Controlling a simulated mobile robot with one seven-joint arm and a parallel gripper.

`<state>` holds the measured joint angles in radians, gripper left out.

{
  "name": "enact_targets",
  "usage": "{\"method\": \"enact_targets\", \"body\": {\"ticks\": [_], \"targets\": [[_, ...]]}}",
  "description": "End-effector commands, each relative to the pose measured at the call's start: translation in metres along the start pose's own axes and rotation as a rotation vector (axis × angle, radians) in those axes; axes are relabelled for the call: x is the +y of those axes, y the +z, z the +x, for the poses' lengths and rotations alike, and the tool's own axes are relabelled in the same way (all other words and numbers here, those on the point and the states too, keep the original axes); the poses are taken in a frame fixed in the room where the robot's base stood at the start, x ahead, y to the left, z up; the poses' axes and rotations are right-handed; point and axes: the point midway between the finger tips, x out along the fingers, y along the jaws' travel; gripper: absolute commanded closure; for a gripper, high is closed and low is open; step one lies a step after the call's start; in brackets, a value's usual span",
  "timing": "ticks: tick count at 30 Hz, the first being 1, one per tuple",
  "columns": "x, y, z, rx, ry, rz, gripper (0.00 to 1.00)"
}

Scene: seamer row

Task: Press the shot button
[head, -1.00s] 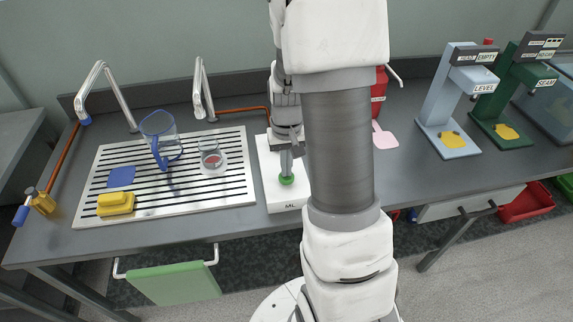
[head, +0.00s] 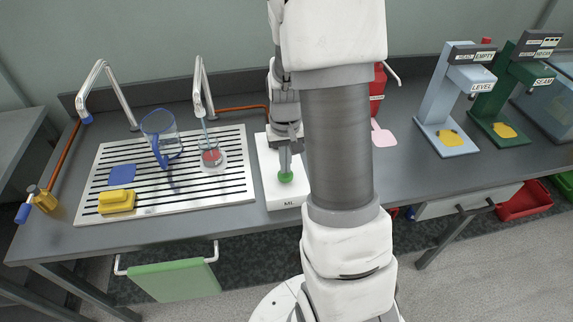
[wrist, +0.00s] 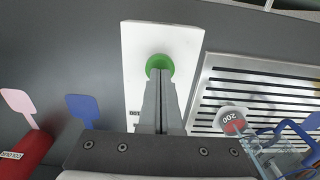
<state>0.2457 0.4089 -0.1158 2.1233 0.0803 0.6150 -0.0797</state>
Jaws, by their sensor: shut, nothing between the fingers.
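The shot button is a round green button (head: 286,176) on a white base marked "ML" (head: 285,204), to the right of the drain tray. It also shows in the wrist view (wrist: 159,60). My gripper (head: 285,170) is shut and empty, pointing down. Its fingertips (wrist: 160,74) are on the button or right over it, hiding part of its top. A clear cup with a red mark (head: 212,159) stands under the right-hand tap (head: 204,88), and a thin stream runs from the spout into it.
A clear jug with a blue handle (head: 160,138), a blue pad (head: 122,174) and a yellow block (head: 116,201) are on the slatted drain tray (head: 246,180). A red container (head: 378,90) and a pink paddle (head: 382,134) lie right of my arm.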

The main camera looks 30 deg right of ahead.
Motion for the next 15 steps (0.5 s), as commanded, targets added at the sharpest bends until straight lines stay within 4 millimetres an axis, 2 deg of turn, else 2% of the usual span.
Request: {"method": "enact_targets", "body": {"ticks": [1, 9, 15], "targets": [[-0.001, -0.003, -0.017, 0.004, 0.000, -0.001, 1.00], [-0.001, -0.005, -0.075, 0.012, 0.000, 0.000, 1.00], [-0.001, -0.005, -0.105, 0.010, 0.000, 0.000, 1.00]]}}
